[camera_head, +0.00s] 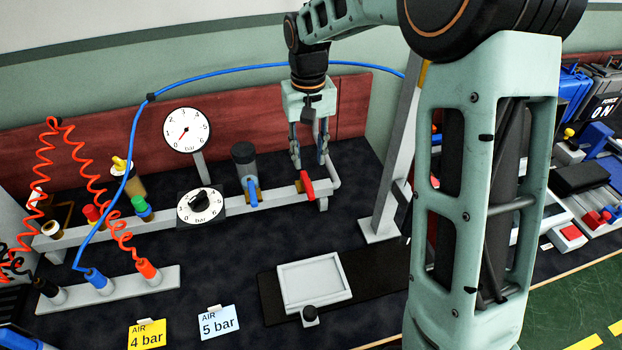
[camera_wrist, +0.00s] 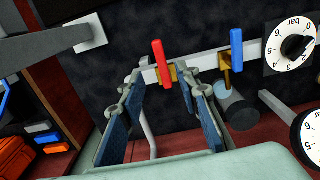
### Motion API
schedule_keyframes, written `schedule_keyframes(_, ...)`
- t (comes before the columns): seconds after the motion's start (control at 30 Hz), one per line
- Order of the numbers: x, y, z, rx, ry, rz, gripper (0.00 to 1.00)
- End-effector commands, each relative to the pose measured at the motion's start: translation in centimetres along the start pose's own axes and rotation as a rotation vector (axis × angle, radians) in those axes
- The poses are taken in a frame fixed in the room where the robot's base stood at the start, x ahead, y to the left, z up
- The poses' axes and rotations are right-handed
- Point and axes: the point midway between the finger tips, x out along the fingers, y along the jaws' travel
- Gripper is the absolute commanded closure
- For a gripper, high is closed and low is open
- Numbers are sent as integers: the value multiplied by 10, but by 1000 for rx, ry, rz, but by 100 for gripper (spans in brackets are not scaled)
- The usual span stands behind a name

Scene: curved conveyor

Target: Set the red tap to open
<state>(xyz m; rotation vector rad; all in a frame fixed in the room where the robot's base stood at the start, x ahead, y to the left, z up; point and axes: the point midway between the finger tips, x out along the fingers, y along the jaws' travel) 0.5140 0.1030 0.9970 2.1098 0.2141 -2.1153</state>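The red tap (camera_head: 307,186) is a short red lever on a brass valve body, near the right end of a light grey rail. In the wrist view the red tap (camera_wrist: 160,62) lies crosswise to the rail. My gripper (camera_head: 309,163) hangs just above and behind the tap, pointing down. In the wrist view my gripper (camera_wrist: 162,76) is open, its two blue-padded fingers apart, with the lever and valve showing between and beyond the fingertips. Nothing is held. I cannot tell whether a finger touches the tap.
A blue tap (camera_head: 250,191) sits on the same rail to the left, by a dark cylinder (camera_head: 244,158). A bar dial (camera_head: 200,204) and round gauge (camera_head: 186,131) stand farther left. A grey post (camera_head: 389,160) rises at the right. A blue hose (camera_head: 215,72) arches behind my gripper.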

Motion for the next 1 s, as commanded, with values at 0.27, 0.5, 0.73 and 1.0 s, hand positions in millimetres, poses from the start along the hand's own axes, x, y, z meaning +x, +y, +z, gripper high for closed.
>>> schedule_keyframes(0.27, 52, 0, 1, 2, -2, -2, 70)
schedule_keyframes(0.5, 88, 0, 0, 3, 0, -2, 70)
schedule_keyframes(0.73, 99, 0, 0, 5, 2, -2, 70)
schedule_keyframes(1.0, 98, 0, 0, 5, 3, -2, 76)
